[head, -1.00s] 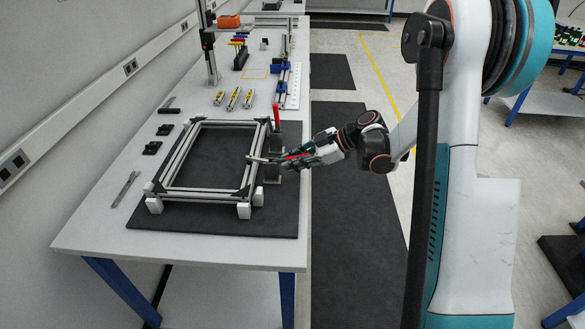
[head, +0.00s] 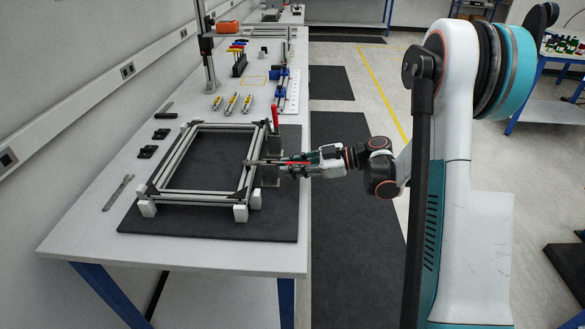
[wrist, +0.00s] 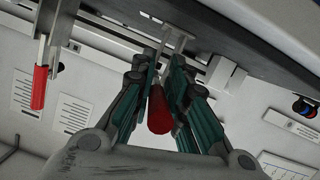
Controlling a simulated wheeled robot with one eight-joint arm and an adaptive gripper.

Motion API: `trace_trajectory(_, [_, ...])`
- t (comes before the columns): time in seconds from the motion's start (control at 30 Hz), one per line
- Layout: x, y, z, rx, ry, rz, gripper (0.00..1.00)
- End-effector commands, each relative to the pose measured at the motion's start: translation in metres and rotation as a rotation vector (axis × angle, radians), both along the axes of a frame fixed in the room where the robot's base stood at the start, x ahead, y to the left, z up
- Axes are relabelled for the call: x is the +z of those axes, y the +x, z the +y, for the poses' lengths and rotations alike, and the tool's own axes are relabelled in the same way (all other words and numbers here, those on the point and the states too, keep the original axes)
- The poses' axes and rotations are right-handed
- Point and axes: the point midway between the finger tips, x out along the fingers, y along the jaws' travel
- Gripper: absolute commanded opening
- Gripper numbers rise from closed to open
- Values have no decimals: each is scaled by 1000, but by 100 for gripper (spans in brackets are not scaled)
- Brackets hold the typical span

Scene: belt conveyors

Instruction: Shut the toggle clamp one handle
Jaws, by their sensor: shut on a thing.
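A toggle clamp at the right side of the aluminium frame (head: 200,196) has a red handle (head: 297,163) lying about level, pointing right toward my arm. My gripper (head: 288,162) reaches in from the right and is shut on this handle. In the wrist view the red handle (wrist: 159,108) sits between the teal fingers of my gripper (wrist: 160,70), which hide part of it. A second clamp has an upright red handle (head: 275,117) at the frame's far right corner; it also shows at the left of the wrist view (wrist: 40,88). I cannot tell the clamps' numbers.
The frame rests on white blocks on a dark mat (head: 205,226) on the white table (head: 75,232). Black parts (head: 148,151) and a metal tool (head: 118,192) lie left of it. Several yellow-marked pieces and a post stand farther back.

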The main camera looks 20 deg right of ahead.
Motion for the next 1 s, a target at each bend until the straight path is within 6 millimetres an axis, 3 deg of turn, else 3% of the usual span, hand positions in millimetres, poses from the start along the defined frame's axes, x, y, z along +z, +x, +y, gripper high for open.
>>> trace_trajectory(0.07, [-1, 0, 0, 0, -2, 1, 0])
trace_trajectory(0.1, [-1, 0, 0, 0, -2, 1, 21])
trace_trajectory(0.17, [-1, 0, 0, 1, -2, 1, 35])
trace_trajectory(0.63, [2, -4, -8, 0, 0, 1, 35])
trace_trajectory(1.0, [22, -33, -69, -4, -1, 1, 35])
